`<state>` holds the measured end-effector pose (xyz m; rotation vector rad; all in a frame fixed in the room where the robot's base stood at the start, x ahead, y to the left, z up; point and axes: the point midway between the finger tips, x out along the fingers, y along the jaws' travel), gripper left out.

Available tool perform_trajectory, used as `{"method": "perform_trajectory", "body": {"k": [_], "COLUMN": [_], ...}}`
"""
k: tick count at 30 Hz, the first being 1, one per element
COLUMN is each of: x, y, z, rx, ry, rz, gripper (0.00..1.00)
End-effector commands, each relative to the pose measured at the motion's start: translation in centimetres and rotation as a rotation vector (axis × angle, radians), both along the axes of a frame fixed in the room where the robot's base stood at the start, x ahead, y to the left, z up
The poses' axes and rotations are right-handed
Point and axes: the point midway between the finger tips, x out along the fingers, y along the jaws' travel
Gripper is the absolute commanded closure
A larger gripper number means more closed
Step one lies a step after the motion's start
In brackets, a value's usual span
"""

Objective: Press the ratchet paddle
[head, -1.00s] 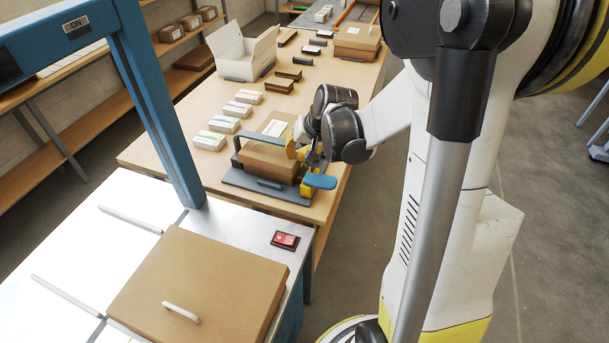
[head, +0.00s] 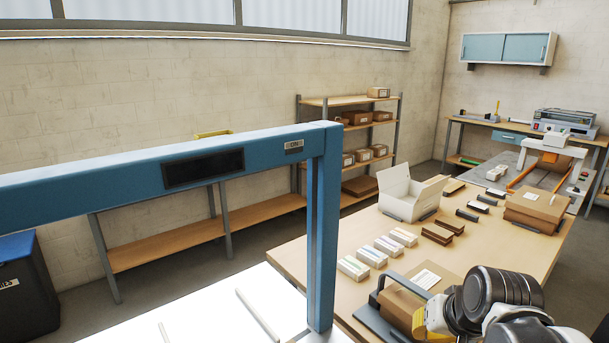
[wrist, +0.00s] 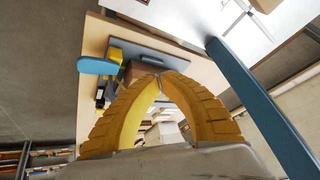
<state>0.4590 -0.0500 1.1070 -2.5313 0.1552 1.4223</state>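The blue paddle (wrist: 97,66) shows in the wrist view, left of my fingertips and apart from them. It sticks out from a yellow part (wrist: 114,54) at the edge of a dark grey base plate (wrist: 165,50). My gripper (wrist: 158,76) has its two yellow ribbed fingers meeting at the tips, with nothing seen between them. In the head view my gripper (head: 432,318) is at the bottom right, beside a brown carton (head: 403,303) on the grey base (head: 378,322). The paddle is not visible in the head view.
A blue frame (head: 323,230) stands left of the wooden table (head: 318,252). White packs (head: 370,256), dark blocks (head: 437,234), an open white box (head: 405,198) and a carton (head: 535,209) are on the table. Shelves (head: 345,140) stand behind.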

Motion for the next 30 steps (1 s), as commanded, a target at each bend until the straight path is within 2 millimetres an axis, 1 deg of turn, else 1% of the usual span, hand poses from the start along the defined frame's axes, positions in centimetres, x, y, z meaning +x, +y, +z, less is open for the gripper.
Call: {"method": "perform_trajectory", "body": {"k": [1,3,6,9,12,16,30], "x": [-1.7,-3.9,-6.5,-8.3,-9.4,-9.9,-9.9], "y": [1.2,2.4,3.8,4.5,5.0,5.1,5.1], "z": [-0.1,0.1,0.0,-0.3,-0.6,-0.6,-0.6], "rx": [-0.025,-0.058,-0.1,-0.132,-0.151,-0.161,-0.161], "ry": [-0.009,-0.023,-0.042,-0.059,-0.068,-0.074,-0.074], "rz": [0.034,0.075,0.128,0.166,0.191,0.203,0.202], "gripper": [1.0,1.0,1.0,1.0,1.0,1.0,1.0]}}
